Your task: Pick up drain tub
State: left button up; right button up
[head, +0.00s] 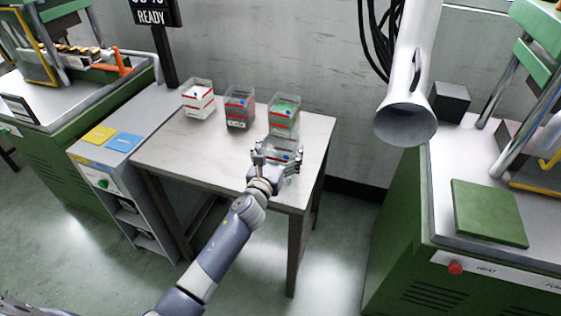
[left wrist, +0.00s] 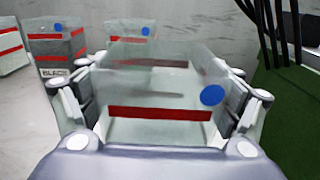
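A clear, see-through tub (head: 284,146) with a red band and a blue dot is at the right front part of the table; I take it as the drain tub. It fills the middle of the left wrist view (left wrist: 160,127) and looks empty. My left gripper (head: 277,153) is around it, with one finger on each side (left wrist: 160,100). The finger pads are close against the tub's sides, but I cannot tell whether they press on it. The gripper partly hides the tub in the head view, so its contact with the table is unclear. My right gripper is not in view.
Behind on the table (head: 190,155) stand a white-filled tub (head: 198,101), a dark-filled tub (head: 239,108) and a green-filled tub (head: 285,115), the last close behind the clear one. The table's left front is clear. Green machines stand at both sides; a white duct (head: 407,95) hangs right.

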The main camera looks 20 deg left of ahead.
pick_arm(q)
jog(key=c, duration=0.3)
jog(key=shift+c, duration=0.2)
jog(key=shift+r, duration=0.55)
jog(key=r+p, duration=0.1)
jog(key=r, duration=0.1)
jog(key=shift+s+r+p, duration=0.3)
jog(key=shift+s+p, duration=0.05)
jog(key=shift+p, duration=0.05)
jog(key=s, duration=0.9)
jog(key=s+r, duration=0.1)
jog(key=s, duration=0.4)
jog(key=shift+s+d+r, duration=0.1)
jog(key=shift+s+d, duration=0.1)
jog(key=shift+s+r, duration=0.1)
jog(key=shift+s, duration=0.35)
